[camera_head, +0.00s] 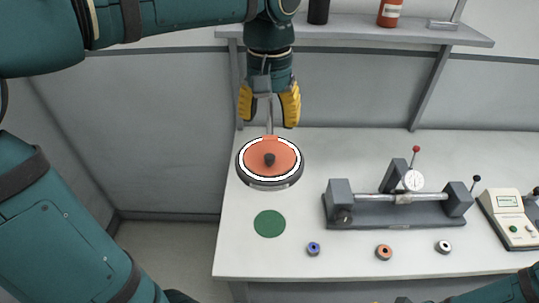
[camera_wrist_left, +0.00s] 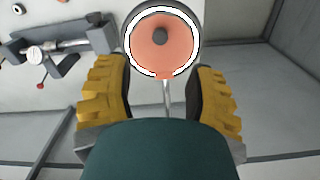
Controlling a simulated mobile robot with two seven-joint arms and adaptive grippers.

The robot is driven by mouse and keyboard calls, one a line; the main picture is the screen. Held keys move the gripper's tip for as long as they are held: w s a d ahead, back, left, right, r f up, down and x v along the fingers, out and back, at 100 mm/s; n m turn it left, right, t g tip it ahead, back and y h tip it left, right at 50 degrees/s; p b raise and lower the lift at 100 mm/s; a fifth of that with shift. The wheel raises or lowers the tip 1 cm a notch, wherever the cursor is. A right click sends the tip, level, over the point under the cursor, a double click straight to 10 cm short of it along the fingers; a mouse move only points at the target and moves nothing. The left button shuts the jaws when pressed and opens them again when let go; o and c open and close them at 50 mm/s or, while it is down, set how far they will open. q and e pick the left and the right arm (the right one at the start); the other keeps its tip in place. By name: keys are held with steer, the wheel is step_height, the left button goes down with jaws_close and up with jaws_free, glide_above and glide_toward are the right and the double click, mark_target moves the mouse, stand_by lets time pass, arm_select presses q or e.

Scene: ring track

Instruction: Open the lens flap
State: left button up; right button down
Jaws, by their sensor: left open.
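A round orange disc (camera_head: 284,158) with a black knob and a white ring around it sits on a dark round base at the left rear of the table; I take it for the lens flap. It looks closed flat over the base. A thin metal rod (camera_head: 269,117) runs from its far edge toward my left gripper (camera_head: 269,107). That gripper is open, pointing down behind the disc, with its yellow fingers on either side of the rod. In the left wrist view the disc (camera_wrist_left: 178,52) and rod (camera_wrist_left: 166,96) show between the open fingers (camera_wrist_left: 163,88), touching neither. Only a yellow sliver of my right gripper shows.
A grey bench fixture with a dial gauge (camera_head: 413,181) stands right of the disc. A green round spot (camera_head: 270,223) and several small rings (camera_head: 384,252) lie in front. A meter box (camera_head: 507,218) stands at the right. A shelf (camera_head: 400,32) hangs behind.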

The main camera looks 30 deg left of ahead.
mark_target(270, 157)
arm_select(q)
step_height(270, 157, down, 10)
steer(key=shift+w+f+b, duration=0.1)
steer(key=shift+f+b, duration=0.1)
steer(key=shift+b, duration=1.05)
steer(key=shift+c, duration=0.3)
jaws_close()
